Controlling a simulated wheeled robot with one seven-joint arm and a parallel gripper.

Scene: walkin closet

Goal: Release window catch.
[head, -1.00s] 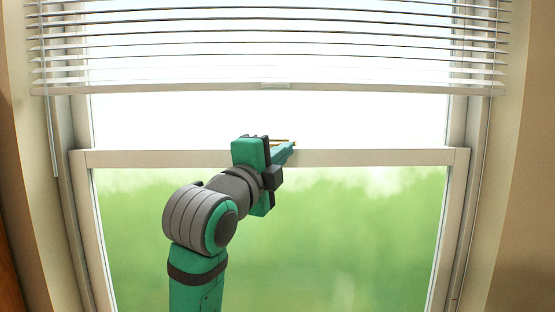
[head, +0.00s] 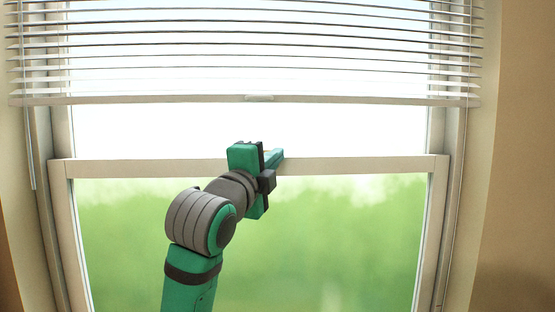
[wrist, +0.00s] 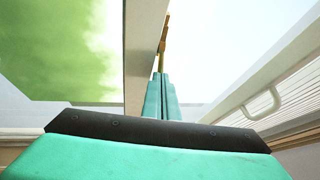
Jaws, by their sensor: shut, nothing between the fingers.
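The window catch (wrist: 163,42) is a thin brass-coloured piece on the window's white meeting rail (wrist: 143,45), seen in the wrist view just beyond my fingertips. My gripper (wrist: 160,78) has its two teal fingers pressed together, with nothing between them. The tips line up with the near end of the catch; I cannot tell whether they touch it. In the head view my gripper (head: 277,157) is at the middle of the meeting rail (head: 350,165), pointing right and away. There the catch is hidden or too small to make out.
A raised white blind (head: 160,99) hangs over the upper window, its bottom bar a little above my gripper. Its small handle (wrist: 262,104) shows at right in the wrist view. The lower glass (head: 330,240) is blurred green. Window frame sides (head: 440,220) flank the opening.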

